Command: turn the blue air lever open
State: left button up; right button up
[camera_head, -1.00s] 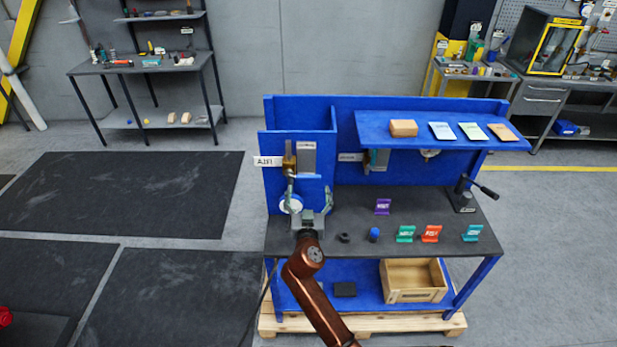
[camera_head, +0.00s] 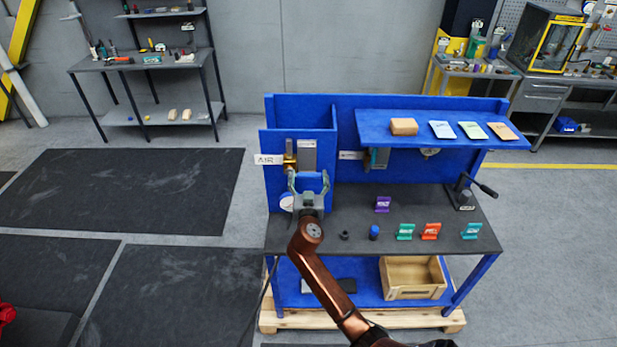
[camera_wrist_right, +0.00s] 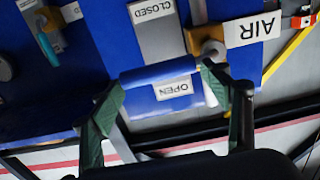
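The blue air lever (camera_wrist_right: 160,72) shows in the right wrist view as a blue bar in front of a grey plate. The plate's upside-down CLOSED label (camera_wrist_right: 152,10) is above the bar and its OPEN label (camera_wrist_right: 174,88) below it. The AIR sign (camera_wrist_right: 252,29) is beside it. My right gripper (camera_wrist_right: 160,85) is open, its fingers at either end of the bar; I cannot tell whether they touch it. In the head view my right gripper (camera_head: 309,182) is in front of the blue panel, below the grey plate (camera_head: 307,158). My left gripper is not in view.
The dark bench top (camera_head: 340,222) holds a purple stand (camera_head: 383,204), a blue-topped item (camera_head: 374,232), several label stands and a black lever (camera_head: 474,189). A blue shelf (camera_head: 455,143) overhangs the back right. A wooden crate (camera_head: 414,291) sits below.

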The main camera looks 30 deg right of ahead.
jog(key=c, duration=1.3)
jog(key=shift+a, duration=0.1)
